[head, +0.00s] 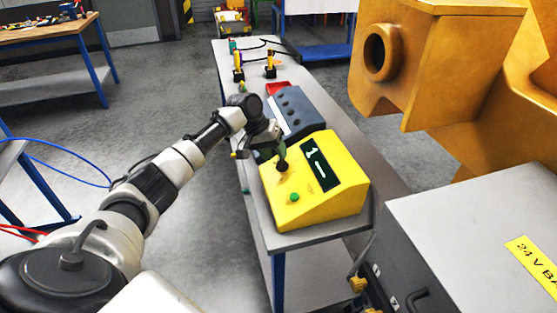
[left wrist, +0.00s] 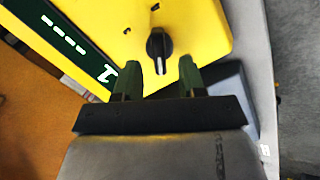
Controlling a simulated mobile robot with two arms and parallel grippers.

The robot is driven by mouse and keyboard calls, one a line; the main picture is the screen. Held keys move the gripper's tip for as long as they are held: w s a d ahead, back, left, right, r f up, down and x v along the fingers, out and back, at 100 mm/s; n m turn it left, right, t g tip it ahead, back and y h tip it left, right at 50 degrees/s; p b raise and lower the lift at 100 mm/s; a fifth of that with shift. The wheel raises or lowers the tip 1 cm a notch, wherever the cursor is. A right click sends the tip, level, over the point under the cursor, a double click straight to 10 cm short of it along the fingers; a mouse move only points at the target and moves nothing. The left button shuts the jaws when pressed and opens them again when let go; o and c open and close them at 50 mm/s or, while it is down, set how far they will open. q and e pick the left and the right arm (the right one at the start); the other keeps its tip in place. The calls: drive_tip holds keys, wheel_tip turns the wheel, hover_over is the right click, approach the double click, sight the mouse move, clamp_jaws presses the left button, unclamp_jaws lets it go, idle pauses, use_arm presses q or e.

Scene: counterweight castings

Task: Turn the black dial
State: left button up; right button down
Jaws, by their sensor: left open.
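The black dial (head: 283,166) is on the sloped top of a yellow box (head: 322,208), beside a display reading "1" and a dash-like mark. My left gripper (head: 274,152) reaches the box's far left corner, close to the dial. In the left wrist view, the dial (left wrist: 158,46) lies in line with the gap between the two green fingertips of my open left gripper (left wrist: 159,70). A small pale mark shows on the dial's end nearest the gripper. I cannot tell whether the fingers touch it. My right gripper is not in view.
A green button (head: 295,197) sits on the box's near side. A dark blue-grey console (head: 297,110) stands behind it on the narrow grey bench (head: 226,62). Large orange castings (head: 437,60) and a grey cabinet (head: 470,215) stand to the right. Open floor lies left of the bench.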

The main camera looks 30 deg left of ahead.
use_arm(q)
drive_tip(key=b+v, duration=0.1)
drive_tip(key=v, duration=0.6)
drive_tip(key=shift+r, duration=0.25)
drive_tip(key=shift+s+a, duration=0.15)
drive_tip(key=shift+a, duration=0.05)
